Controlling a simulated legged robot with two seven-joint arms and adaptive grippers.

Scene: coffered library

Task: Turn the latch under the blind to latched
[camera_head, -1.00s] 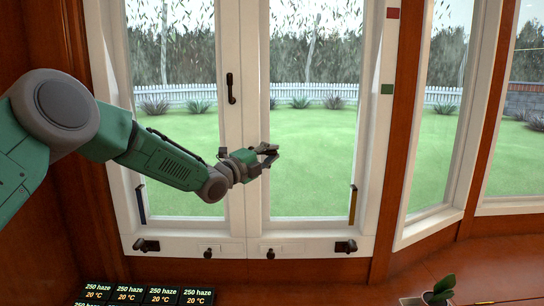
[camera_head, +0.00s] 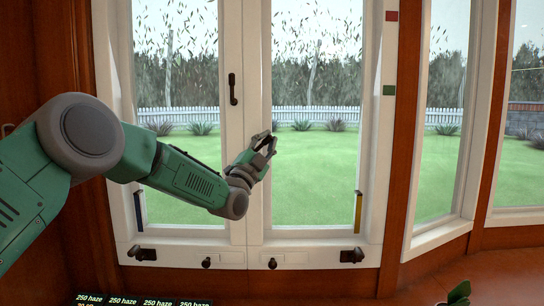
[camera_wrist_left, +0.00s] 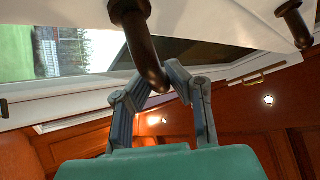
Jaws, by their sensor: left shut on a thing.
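My left gripper (camera_head: 266,142) is in front of the window, beside the middle post, with its fingers pointing up and right. In the left wrist view the fingers (camera_wrist_left: 160,77) close around the lower end of a dark, curved handle (camera_wrist_left: 142,38). That handle is mounted on a white surface. In the head view, what the fingers hold is too small to make out. Another dark handle (camera_head: 232,89) stands upright on the middle post, above and left of the gripper, apart from it. No blind shows, and I cannot tell which handle is its latch.
A second dark knob (camera_wrist_left: 292,22) shows at the upper right in the left wrist view. Dark fittings (camera_head: 143,253) and small knobs (camera_head: 272,263) line the bottom frame. A blue bar (camera_head: 139,210) and a yellow bar (camera_head: 358,211) stand at the window's sides.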

